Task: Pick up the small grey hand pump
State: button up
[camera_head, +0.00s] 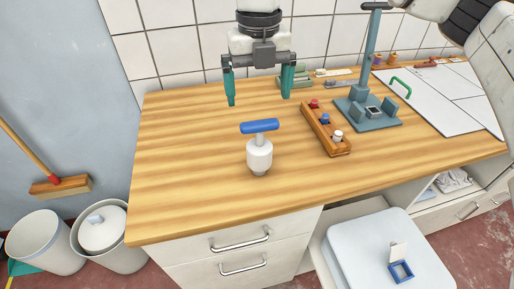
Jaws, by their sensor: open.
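The small hand pump (259,156) stands upright on the wooden worktop. It has a pale grey-white rounded body and a blue T-shaped handle (260,126) on top. My gripper (258,101) hangs above and behind the pump in the picture, pointing down. Its two teal fingers are spread wide apart with nothing between them. The fingers do not touch the pump.
A wooden rack (326,130) with coloured knobs lies right of the pump. Behind it stands a blue-grey upright stand (384,122), and a white board (445,100) lies at the right. The worktop (185,170) left of the pump is clear.

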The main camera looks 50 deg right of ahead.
aim_at(260, 122)
notch_tip(260, 122, down, 10)
jog(key=shift+s+d+r+p, duration=0.15)
jog(key=shift+r+p, duration=0.1)
jog(key=shift+p, duration=0.55)
jog(key=shift+c, duration=0.2)
jog(key=c, duration=1.2)
